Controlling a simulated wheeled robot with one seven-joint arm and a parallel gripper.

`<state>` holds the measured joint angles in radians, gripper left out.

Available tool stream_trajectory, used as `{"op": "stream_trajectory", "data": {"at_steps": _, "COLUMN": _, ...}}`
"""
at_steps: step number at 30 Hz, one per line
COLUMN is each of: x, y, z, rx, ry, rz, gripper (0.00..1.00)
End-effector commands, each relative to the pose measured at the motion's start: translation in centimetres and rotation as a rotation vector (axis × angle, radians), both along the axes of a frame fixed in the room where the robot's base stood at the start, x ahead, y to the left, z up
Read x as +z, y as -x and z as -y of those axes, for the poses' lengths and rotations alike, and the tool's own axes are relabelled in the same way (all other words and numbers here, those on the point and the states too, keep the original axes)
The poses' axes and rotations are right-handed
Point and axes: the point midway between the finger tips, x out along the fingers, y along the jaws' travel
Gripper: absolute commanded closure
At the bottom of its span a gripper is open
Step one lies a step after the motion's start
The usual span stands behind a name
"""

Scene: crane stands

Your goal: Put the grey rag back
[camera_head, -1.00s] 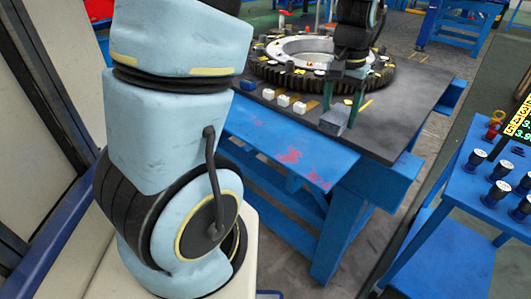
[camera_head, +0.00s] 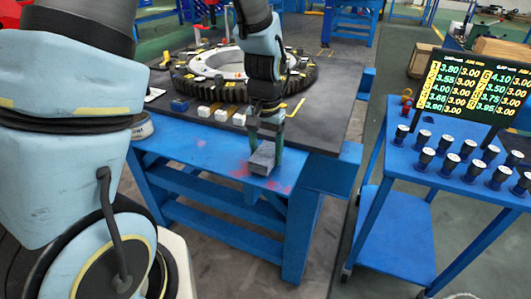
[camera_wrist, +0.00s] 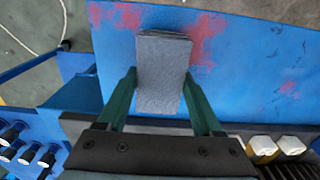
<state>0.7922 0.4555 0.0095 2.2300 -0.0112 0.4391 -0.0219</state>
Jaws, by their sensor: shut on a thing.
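My gripper (camera_head: 266,148) is shut on the grey rag (camera_head: 261,159), a folded, block-like grey piece. In the wrist view the rag (camera_wrist: 162,72) sits between my gripper's two green fingers (camera_wrist: 162,98), its far end sticking out past them. The rag is over the blue front ledge (camera_head: 215,150) of the bench, which has red smears on it. I cannot tell whether the rag touches the ledge.
A large toothed ring (camera_head: 180,90) lies on the dark bench top (camera_head: 325,115) behind my gripper. White blocks (camera_head: 221,116) and a blue block (camera_head: 180,105) line its near edge.

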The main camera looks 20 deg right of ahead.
Motion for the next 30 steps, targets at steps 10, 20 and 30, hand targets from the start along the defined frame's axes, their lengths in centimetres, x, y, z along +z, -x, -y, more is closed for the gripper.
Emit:
{"op": "stream_trajectory", "data": {"at_steps": 10, "x": -0.98, "y": -0.02, "z": 0.00, "rx": 0.000, "ry": 0.001, "rz": 0.001, "gripper": 1.00}}
{"op": "stream_trajectory", "data": {"at_steps": 20, "x": -1.29, "y": -0.03, "z": -0.03, "rx": 0.001, "ry": 0.001, "rz": 0.001, "gripper": 0.14}}
{"op": "stream_trajectory", "data": {"at_steps": 30, "x": -1.25, "y": -0.05, "z": -0.08, "rx": 0.002, "ry": -0.001, "rz": 0.001, "gripper": 0.03}}
